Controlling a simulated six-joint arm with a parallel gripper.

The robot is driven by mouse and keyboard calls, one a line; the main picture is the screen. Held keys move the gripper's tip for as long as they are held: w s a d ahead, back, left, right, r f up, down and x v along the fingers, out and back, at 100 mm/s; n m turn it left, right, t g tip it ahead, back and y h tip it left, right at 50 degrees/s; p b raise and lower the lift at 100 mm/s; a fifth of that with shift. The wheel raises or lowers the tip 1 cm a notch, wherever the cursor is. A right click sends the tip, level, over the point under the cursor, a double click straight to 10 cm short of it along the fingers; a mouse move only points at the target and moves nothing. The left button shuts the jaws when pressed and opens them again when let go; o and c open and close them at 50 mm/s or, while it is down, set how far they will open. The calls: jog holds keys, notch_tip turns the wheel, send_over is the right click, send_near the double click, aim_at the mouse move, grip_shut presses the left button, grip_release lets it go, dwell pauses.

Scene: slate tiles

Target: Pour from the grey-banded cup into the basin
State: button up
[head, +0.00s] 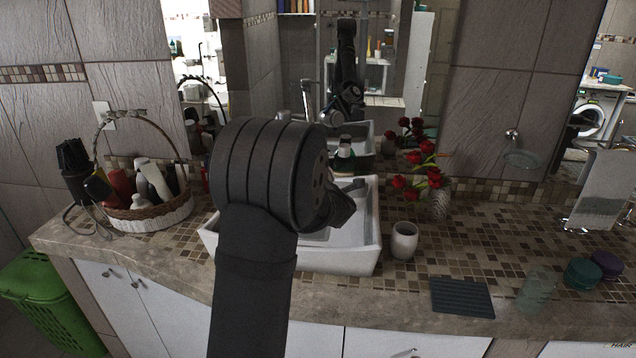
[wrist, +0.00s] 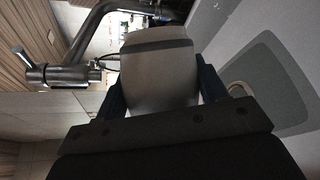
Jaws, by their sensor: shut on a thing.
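My gripper (wrist: 160,85) is shut on the grey-banded cup (wrist: 155,80) in the wrist view, with one finger on each side of its pale body. A darker grey band runs near the cup's far end. Its mouth and contents are not visible, and I cannot tell how far it is tilted. The white basin (head: 352,258) stands on the counter in the head view. My arm crosses in front of it, hiding part of it and the held cup. The basin's pale inner surface (wrist: 285,85) fills the right of the wrist view.
A metal faucet (wrist: 48,74) is close left of the cup. Right of the basin stand a pale cup (head: 404,241) and a vase of red flowers (head: 438,202). A dark ridged mat (head: 462,298) and a glass (head: 537,291) lie farther right. A basket (head: 150,216) of bottles is left.

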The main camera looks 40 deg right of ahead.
jog(key=shift+a+r+n+t+h, duration=0.4)
jog(key=shift+a+n+t+h, duration=0.3)
jog(key=shift+n, duration=0.5)
jog(key=shift+r+m+g+y, duration=0.35)
jog(key=shift+m+g+y, duration=0.15)
jog(key=shift+m, duration=0.4)
jog(key=shift+r+m+g+y, duration=0.4)
jog(key=shift+m+y, duration=0.2)
jog(key=shift+m, duration=0.3)
jog(key=shift+m+y, duration=0.3)
jog(key=m+y, duration=0.1)
jog(key=r+m+g+y, duration=0.1)
jog(key=m, duration=0.1)
jog(key=shift+y, duration=0.4)
jog(key=m+y, duration=0.3)
jog(key=shift+r+m, duration=0.3)
jog(key=shift+r, duration=0.1)
jog(key=shift+r+m+y, duration=0.3)
jog(key=shift+m+y, duration=0.8)
jog(key=shift+y, duration=0.1)
jog(key=shift+r+m+y, duration=0.3)
jog(key=shift+m+y, duration=0.6)
jog(key=shift+y, duration=0.1)
jog(key=shift+w+a, duration=0.1)
